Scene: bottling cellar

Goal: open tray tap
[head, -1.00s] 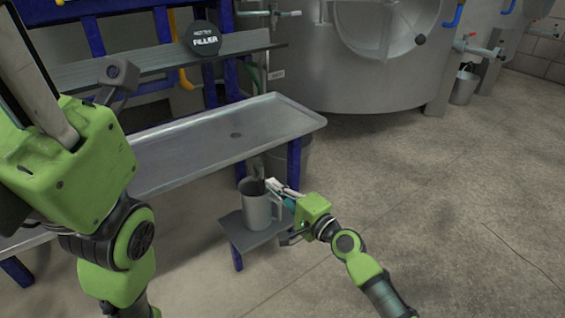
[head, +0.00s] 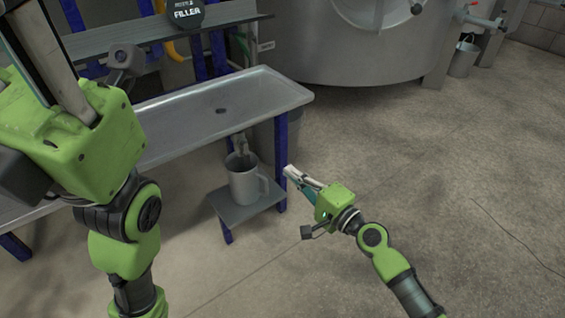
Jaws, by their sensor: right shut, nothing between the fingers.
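The metal tray (head: 190,128) is a long shallow trough with a round drain hole near its right end. Below that end a small grey tap (head: 241,143) hangs over a grey jug (head: 245,184). The tap is small and dim, so I cannot tell its lever's position. The jug stands upright on a low shelf (head: 245,212), handle to the right. My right gripper (head: 289,172) is shut and empty, right of the jug and apart from its handle. My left gripper (head: 75,135) is large at the left; its fingertips are cut off by the frame.
A blue table leg (head: 281,160) stands between the jug and my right gripper. A grey bin (head: 292,135) is behind it. A large steel tank (head: 345,45) stands at the back, with a bucket (head: 463,60) farther right.

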